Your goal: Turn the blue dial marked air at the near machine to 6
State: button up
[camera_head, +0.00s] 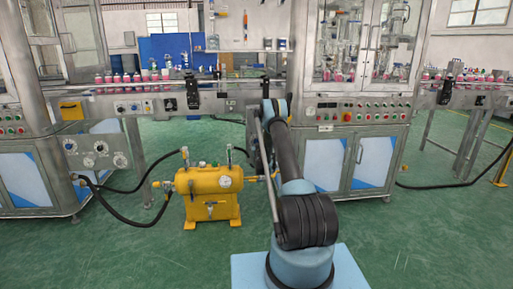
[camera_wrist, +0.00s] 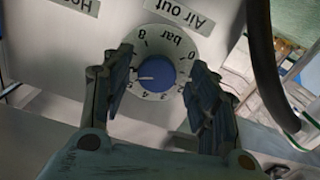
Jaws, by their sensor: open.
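In the wrist view, a blue dial knob (camera_wrist: 157,72) sits on a round white scale plate (camera_wrist: 150,37) marked "bar" with numbers around it. A label reading "Air out" (camera_wrist: 184,13) is beside the plate. The picture is upside down. A pale pointer mark on the knob points left, seemingly near 5; the small digits there are hard to read. My gripper (camera_wrist: 160,64) is open, with one finger on each side of the knob. I cannot tell whether either finger touches it. In the head view my arm hides the dial, and I cannot make out the gripper.
A second label (camera_wrist: 80,5) is partly cut off. A dark hose or cable (camera_wrist: 265,75) runs close on the right of the wrist view. In the head view, a yellow tank (camera_head: 207,183) with black hoses (camera_head: 130,190) stands left of my arm. Open green floor (camera_head: 420,235) lies to the right.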

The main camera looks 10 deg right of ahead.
jog(key=s, duration=1.2)
jog(key=shift+a+f, duration=0.1)
jog(key=s+m, duration=0.4)
jog(key=w, duration=1.7)
jog(key=shift+r, duration=0.35)
jog(key=c, duration=1.1)
